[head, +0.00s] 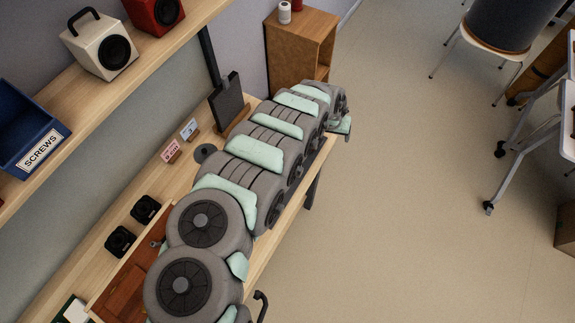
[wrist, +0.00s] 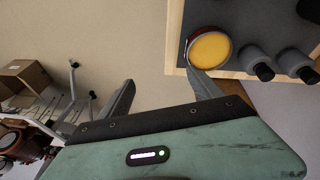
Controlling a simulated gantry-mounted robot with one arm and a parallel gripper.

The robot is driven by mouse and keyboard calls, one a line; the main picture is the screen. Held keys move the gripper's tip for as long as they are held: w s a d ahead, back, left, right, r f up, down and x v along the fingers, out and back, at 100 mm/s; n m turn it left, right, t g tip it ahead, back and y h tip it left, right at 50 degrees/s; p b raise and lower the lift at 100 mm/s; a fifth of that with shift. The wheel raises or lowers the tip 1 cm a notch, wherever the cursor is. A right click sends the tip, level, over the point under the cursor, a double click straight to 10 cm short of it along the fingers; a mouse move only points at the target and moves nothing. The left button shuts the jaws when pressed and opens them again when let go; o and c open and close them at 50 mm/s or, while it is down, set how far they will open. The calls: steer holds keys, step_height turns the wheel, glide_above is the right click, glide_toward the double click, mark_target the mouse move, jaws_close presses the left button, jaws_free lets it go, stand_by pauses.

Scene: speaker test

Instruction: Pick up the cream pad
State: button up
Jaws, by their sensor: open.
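My gripper (wrist: 161,76) is open, and nothing is between its fingers in the wrist view. The floor shows behind the gap. I cannot pick out the cream pad with certainty. A pale block (head: 76,311) on a green base is cut off by the lower left edge of the head view. A round yellow disc with a dark red rim (wrist: 210,48) lies on a grey surface just beyond my right fingertip in the wrist view. In the head view my arm hides much of the bench, and the fingers are not clearly seen.
Two grey bottles with black caps (wrist: 252,62) (wrist: 293,64) lie right of the disc. The wooden bench (head: 60,275) holds two small black speaker units (head: 120,241) (head: 145,209) and a reddish-brown panel (head: 125,290). The shelf above holds a blue screws bin (head: 25,125).

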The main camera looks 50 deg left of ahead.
steer(key=s+a+g, duration=0.1)
steer(key=s, duration=0.3)
steer(key=s+a+g, duration=0.1)
steer(key=s+a, duration=0.1)
steer(key=s, duration=0.2)
steer(key=s+a+g, duration=0.1)
steer(key=s+a, duration=0.1)
steer(key=s, duration=0.3)
steer(key=shift+r+n+g+b, duration=0.25)
steer(key=shift+n+g+b, duration=0.05)
steer(key=shift+n+b, duration=0.1)
steer(key=shift+s+f, duration=0.1)
steer(key=shift+f, duration=2.65)
steer(key=f, duration=0.3)
steer(key=shift+d+f, duration=0.15)
steer(key=shift+d, duration=0.2)
steer(key=shift+a+f+b, duration=0.1)
steer(key=shift+f+b, duration=0.25)
steer(key=shift+f, duration=0.55)
steer(key=shift+c, duration=0.4)
steer(key=c, duration=1.4)
